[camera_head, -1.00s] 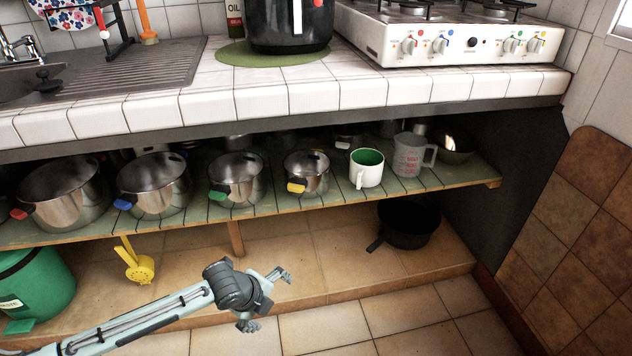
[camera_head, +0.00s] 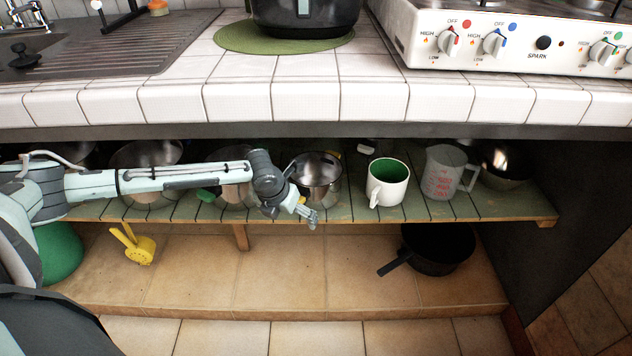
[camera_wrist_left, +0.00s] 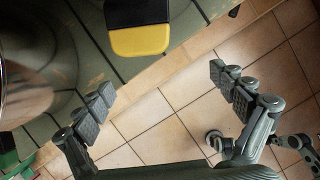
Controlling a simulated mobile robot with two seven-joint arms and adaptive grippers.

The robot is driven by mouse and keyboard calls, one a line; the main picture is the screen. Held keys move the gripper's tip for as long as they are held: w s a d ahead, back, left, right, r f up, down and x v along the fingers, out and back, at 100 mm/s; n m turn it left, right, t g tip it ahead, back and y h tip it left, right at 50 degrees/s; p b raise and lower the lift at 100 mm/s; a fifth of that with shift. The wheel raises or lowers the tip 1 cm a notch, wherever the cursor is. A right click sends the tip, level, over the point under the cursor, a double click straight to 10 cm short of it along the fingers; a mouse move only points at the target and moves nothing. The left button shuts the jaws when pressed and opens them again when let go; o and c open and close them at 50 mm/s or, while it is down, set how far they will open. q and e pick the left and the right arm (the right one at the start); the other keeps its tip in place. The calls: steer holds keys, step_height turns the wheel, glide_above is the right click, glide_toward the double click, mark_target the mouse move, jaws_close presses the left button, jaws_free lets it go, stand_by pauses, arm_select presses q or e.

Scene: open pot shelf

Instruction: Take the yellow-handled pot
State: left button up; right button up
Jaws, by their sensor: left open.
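The yellow-handled pot (camera_head: 318,178) is a small steel pot on the green slatted shelf, partly hidden behind my left wrist. In the left wrist view a black handle with a yellow end (camera_wrist_left: 140,40) shows at the top, pointing toward my gripper. My left gripper (camera_head: 306,211) is at the shelf's front edge, just in front of the pot. In the left wrist view its two fingers (camera_wrist_left: 166,92) are wide apart with nothing between them; the handle lies beyond the fingertips. The right gripper is not in view.
Left of the pot are a green-handled pot (camera_head: 232,192) and another pot (camera_head: 146,158), partly behind my arm. Right are a white mug (camera_head: 388,184) and a measuring jug (camera_head: 444,174). The countertop edge (camera_head: 310,100) overhangs the shelf (camera_head: 350,207). A black pan (camera_head: 440,250) sits below.

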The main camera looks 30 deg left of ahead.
arm_select(q)
steer(key=w, duration=0.4)
steer(key=w+f, duration=0.1)
steer(key=w, duration=0.1)
steer(key=shift+w+a, duration=0.25)
steer(key=shift+a, duration=0.15)
steer(key=c, duration=2.1)
jaws_close()
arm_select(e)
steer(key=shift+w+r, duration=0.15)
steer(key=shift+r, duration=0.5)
arm_select(q)
steer(key=shift+r, duration=0.1)
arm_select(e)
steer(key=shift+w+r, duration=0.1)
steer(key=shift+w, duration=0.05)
